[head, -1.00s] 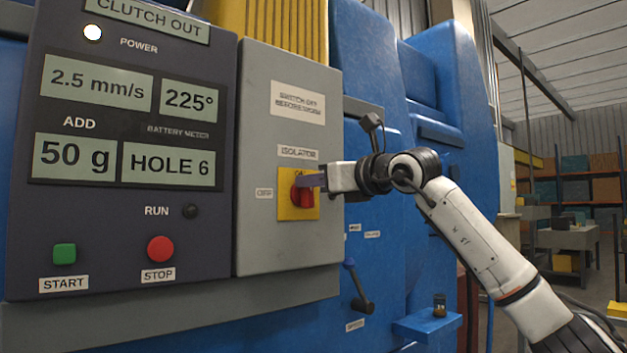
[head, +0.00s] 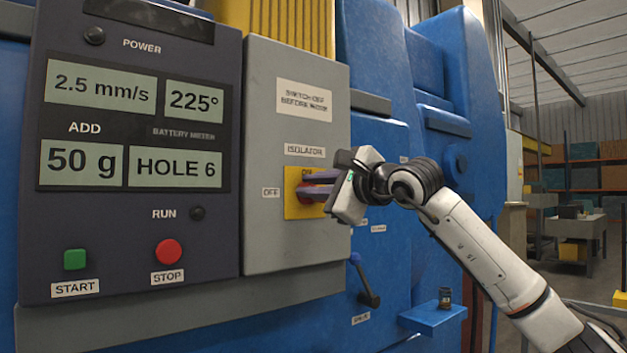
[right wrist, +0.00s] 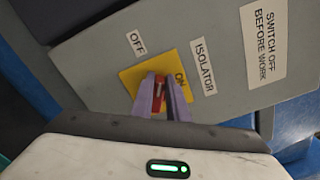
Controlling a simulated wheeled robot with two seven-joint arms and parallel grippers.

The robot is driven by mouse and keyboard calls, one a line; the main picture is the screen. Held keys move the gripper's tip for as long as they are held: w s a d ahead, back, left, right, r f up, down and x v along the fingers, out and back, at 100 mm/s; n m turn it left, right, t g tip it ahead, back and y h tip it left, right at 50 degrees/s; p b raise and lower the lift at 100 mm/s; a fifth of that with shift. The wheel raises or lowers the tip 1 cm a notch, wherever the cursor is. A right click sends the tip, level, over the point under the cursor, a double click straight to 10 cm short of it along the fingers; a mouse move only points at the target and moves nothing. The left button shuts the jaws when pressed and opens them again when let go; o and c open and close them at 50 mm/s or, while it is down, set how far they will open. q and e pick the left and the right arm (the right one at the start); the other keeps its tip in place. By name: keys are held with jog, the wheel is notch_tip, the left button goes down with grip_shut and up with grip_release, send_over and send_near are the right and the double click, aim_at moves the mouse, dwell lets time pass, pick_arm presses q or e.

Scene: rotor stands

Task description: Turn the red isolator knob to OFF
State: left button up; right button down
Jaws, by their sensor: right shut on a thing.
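The red isolator knob (head: 303,198) sits on a yellow plate (head: 291,209) on the grey box. My right gripper (head: 306,184) is shut on the knob, with one purple finger above its handle and one below. The right wrist view shows the red handle (right wrist: 158,93) between the two fingers (right wrist: 160,82). The handle lies sideways on the plate, along the direction of the OFF label (head: 271,192), turned away from the ON mark (right wrist: 180,80). The fingers hide part of the knob in the head view. My left gripper is not in view.
Left of the box, a dark panel carries a green START button (head: 75,259), a red STOP button (head: 168,252) and a dark power lamp (head: 94,35).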

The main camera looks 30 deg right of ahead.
jog(key=shift+a+f+n+p, duration=0.1)
jog(key=shift+f+n+p, duration=0.15)
jog(key=shift+n, duration=0.8)
jog(key=shift+a+f+n+p, duration=0.1)
jog(key=shift+f+n+p, duration=0.1)
jog(key=shift+n, duration=0.8)
jog(key=shift+f+n+p, duration=0.2)
jog(key=shift+f+n, duration=0.05)
jog(key=shift+n, duration=0.8)
jog(key=shift+f, duration=0.1)
jog(key=c, duration=1.7)
grip_release()
jog(key=s+b, duration=0.1)
jog(key=s, duration=0.2)
jog(key=s+b, duration=0.1)
jog(key=s, duration=0.3)
jog(key=s+b, duration=0.1)
jog(key=s, duration=0.2)
jog(key=shift+s+d, duration=0.2)
jog(key=shift+d, duration=0.2)
